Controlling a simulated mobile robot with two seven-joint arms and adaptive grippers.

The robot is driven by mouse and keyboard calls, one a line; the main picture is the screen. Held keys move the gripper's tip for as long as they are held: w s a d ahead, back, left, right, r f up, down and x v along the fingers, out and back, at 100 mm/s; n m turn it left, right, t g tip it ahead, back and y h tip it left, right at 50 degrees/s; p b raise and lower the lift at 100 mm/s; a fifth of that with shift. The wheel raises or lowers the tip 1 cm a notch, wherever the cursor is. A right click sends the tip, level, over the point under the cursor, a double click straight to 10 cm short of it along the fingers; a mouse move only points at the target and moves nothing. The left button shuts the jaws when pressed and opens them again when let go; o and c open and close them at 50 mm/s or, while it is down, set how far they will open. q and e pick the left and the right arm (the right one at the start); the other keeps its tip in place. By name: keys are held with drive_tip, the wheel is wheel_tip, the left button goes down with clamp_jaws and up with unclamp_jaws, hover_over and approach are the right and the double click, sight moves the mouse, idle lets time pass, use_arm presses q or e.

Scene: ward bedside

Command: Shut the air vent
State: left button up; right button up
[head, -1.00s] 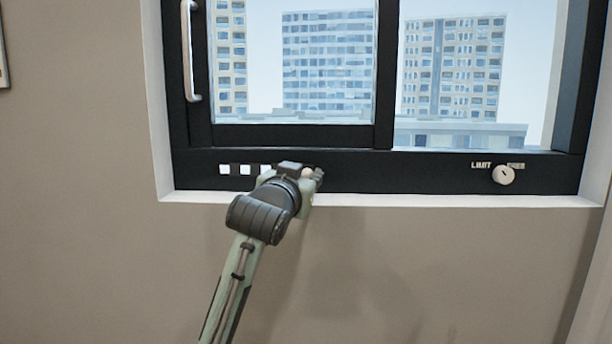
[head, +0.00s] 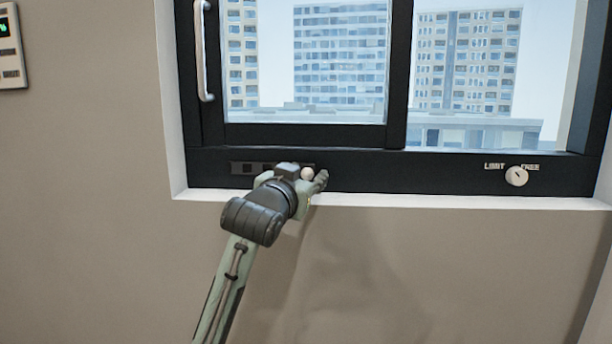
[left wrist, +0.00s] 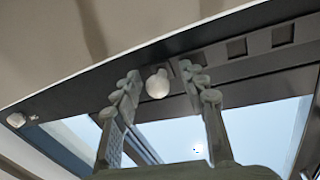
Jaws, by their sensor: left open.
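The air vent (head: 247,168) is a dark strip with square slots in the window's lower frame. Its visible slots are dark, with no daylight showing through, and they also appear in the left wrist view (left wrist: 236,47). Its round white knob (head: 307,173) is at the strip's right end and also shows in the left wrist view (left wrist: 158,84). My left gripper (head: 311,179) is at the knob, with its open fingers on either side of it. I cannot tell whether a finger touches it. The gripper hides part of the strip. My right gripper is not in view.
A white LIMIT/FREE knob (head: 516,176) sits farther right on the same frame. A vertical window handle (head: 203,50) is at the upper left. A wall panel (head: 10,45) hangs at the far left. The wall below the white sill (head: 450,202) is bare.

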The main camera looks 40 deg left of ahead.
use_arm(q)
wheel_tip(320, 180, up, 10)
drive_tip(key=shift+f, duration=0.1)
idle(0.4)
drive_tip(key=shift+s, duration=0.1)
idle(0.4)
